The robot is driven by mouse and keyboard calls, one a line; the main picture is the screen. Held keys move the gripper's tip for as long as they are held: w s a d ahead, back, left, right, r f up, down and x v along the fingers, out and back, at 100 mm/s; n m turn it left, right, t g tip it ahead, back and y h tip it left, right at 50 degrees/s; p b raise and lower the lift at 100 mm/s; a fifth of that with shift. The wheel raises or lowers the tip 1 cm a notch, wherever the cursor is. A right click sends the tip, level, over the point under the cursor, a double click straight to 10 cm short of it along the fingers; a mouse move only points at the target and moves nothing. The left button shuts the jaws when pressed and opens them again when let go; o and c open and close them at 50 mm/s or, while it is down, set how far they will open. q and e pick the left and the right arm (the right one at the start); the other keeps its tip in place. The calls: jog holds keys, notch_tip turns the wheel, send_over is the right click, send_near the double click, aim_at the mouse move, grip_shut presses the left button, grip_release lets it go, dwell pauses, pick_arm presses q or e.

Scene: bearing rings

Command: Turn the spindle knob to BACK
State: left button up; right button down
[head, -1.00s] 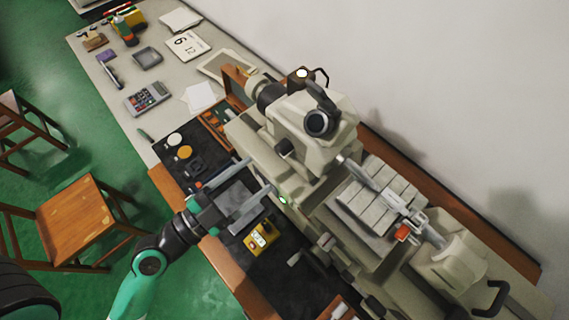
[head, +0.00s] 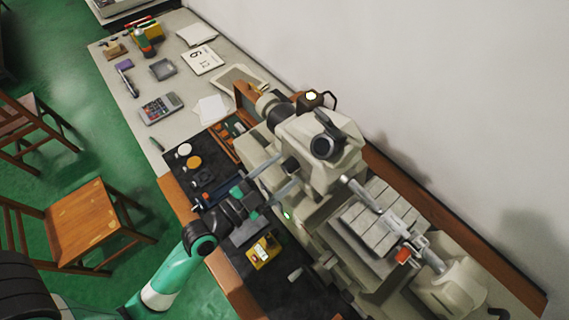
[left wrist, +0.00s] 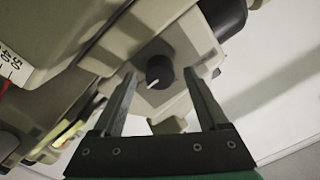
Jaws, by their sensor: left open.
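The spindle knob (left wrist: 159,71) is a black round knob with a white pointer mark on the pale machine's headstock. My right gripper is not in view.
A yellow box (head: 264,251) sits on the dark mat below my left gripper. A calculator (head: 160,108) lies farther left.

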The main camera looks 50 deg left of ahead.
pick_arm(q)
jog(key=shift+w, duration=0.55)
grip_shut()
jog(key=shift+n, duration=0.4)
jog(key=n+p, duration=0.1)
jog(key=n, duration=0.2)
jog(key=shift+r+n, duration=0.1)
jog(key=shift+n, duration=0.2)
jog(key=n+p, duration=0.1)
jog(key=n, duration=0.3)
jog(key=shift+a, duration=0.1)
jog(key=n+p, duration=0.1)
jog(key=n, duration=0.3)
jog(key=shift+n+h, duration=0.3)
jog(key=shift+n, duration=0.1)
jog(key=shift+n+p, duration=0.4)
jog(key=shift+n, duration=1.7)
